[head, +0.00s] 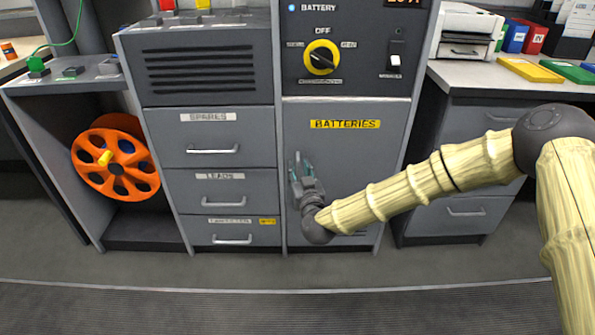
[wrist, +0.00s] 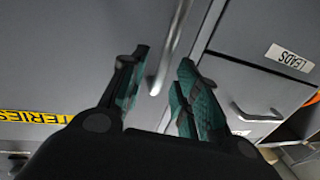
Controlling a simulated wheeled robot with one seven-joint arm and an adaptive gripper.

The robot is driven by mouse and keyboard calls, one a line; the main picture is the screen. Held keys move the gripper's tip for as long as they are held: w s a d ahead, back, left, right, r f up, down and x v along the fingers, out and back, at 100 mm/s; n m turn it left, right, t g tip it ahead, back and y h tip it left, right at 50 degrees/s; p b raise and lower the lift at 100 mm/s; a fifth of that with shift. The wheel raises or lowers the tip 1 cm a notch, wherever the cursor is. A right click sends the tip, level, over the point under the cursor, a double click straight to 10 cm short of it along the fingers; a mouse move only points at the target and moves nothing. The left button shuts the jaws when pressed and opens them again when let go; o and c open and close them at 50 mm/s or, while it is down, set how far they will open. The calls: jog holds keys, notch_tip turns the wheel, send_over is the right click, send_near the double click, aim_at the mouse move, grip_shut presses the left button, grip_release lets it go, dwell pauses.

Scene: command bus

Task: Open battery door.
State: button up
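The grey battery door (head: 355,160) with a yellow BATTERIES label is shut, below the battery switch panel. Its upright metal handle is on the door's left side, largely hidden by my gripper (head: 301,176) in the head view. In the wrist view the bar handle (wrist: 172,45) runs down between the two teal-padded fingers of my gripper (wrist: 158,82). The fingers stand apart, one on each side of the handle's lower end, with a gap visible. I cannot tell whether either finger touches the bar.
Drawers marked SPARES (head: 209,134) and LEADS (head: 222,190) are shut to the left of the door. An orange reel (head: 116,157) sits in the left bay. Another drawer cabinet (head: 465,155) is behind my arm on the right. The floor in front (head: 200,268) is clear.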

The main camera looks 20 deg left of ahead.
jog(key=shift+x, duration=1.05)
jog(key=shift+c, duration=0.4)
grip_shut()
jog(key=shift+s+a, duration=0.1)
jog(key=shift+s, duration=0.1)
